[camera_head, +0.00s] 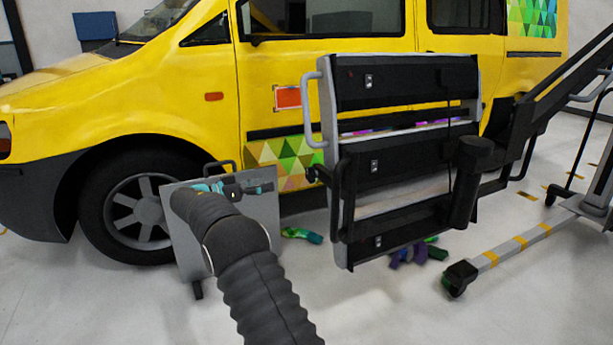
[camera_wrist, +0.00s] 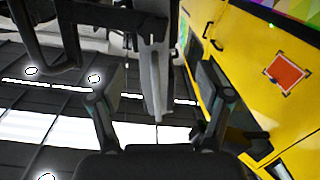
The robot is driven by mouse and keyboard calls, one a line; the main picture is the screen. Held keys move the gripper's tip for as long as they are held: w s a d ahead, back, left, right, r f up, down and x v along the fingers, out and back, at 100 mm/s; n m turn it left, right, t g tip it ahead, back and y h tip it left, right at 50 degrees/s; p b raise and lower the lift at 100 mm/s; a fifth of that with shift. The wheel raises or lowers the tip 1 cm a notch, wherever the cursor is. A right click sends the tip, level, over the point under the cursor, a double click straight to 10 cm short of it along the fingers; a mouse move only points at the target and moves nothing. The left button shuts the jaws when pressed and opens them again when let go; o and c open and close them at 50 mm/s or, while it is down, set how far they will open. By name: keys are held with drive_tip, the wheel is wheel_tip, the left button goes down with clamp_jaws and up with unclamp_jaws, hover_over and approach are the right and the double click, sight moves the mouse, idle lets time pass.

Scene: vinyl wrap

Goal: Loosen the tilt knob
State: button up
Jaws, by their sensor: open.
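A panel lamp (camera_head: 400,152) with three dark sections in a grey frame stands in front of the yellow van. A small dark knob-like part (camera_head: 313,174) sits at its left edge; I cannot tell for sure that it is the tilt knob. In the wrist view, my gripper (camera_wrist: 157,90) is open, its two fingers wide apart. A grey bar of the lamp frame (camera_wrist: 155,75) shows beyond the gap between them, with dark parts above. No contact shows.
The yellow van (camera_head: 120,95) fills the background. The lamp's wheeled stand (camera_head: 510,245) spreads to the right. Rolls of colored vinyl (camera_head: 302,235) lie on the floor. The floor at front right is clear.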

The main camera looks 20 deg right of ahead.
sight(308, 176)
drive_tip(key=d+m, duration=0.1)
drive_tip(key=d, duration=0.3)
drive_tip(key=d+m+p, duration=0.1)
drive_tip(key=d, duration=0.4)
drive_tip(key=d+m, duration=0.1)
drive_tip(key=d, duration=0.4)
drive_tip(key=shift+s+r+g, duration=0.15)
drive_tip(key=shift+g, duration=0.15)
drive_tip(key=c, duration=1.1)
